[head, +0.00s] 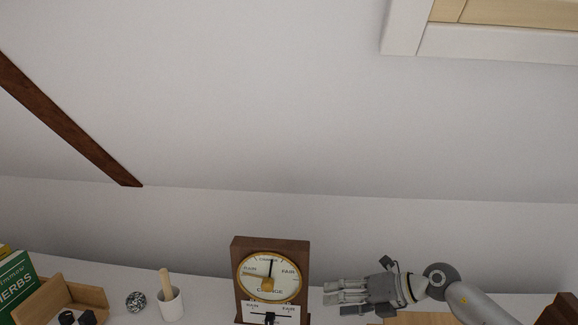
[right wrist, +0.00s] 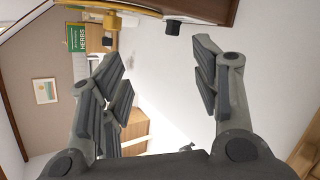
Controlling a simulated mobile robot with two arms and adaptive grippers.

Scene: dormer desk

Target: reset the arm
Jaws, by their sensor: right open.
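My right arm comes in from the lower right in the head view. My right gripper (head: 345,298) points left, just right of a wooden dial instrument (head: 241,270) on the desk, with a small gap in the picture. In the right wrist view the fingers of the right gripper (right wrist: 160,72) are spread apart with nothing between them. The instrument's brown case (right wrist: 205,10) and brass rim show at the top of that view, beyond the fingertips. My left gripper is not in view.
A white cup (head: 171,306) with a wooden pestle-like stick, a patterned ball (head: 135,301), a wooden holder (head: 88,295) and a green book (head: 15,285) stand left of the instrument. A sloped wall (head: 270,110) rises behind. A brown object (head: 560,310) is at the lower right.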

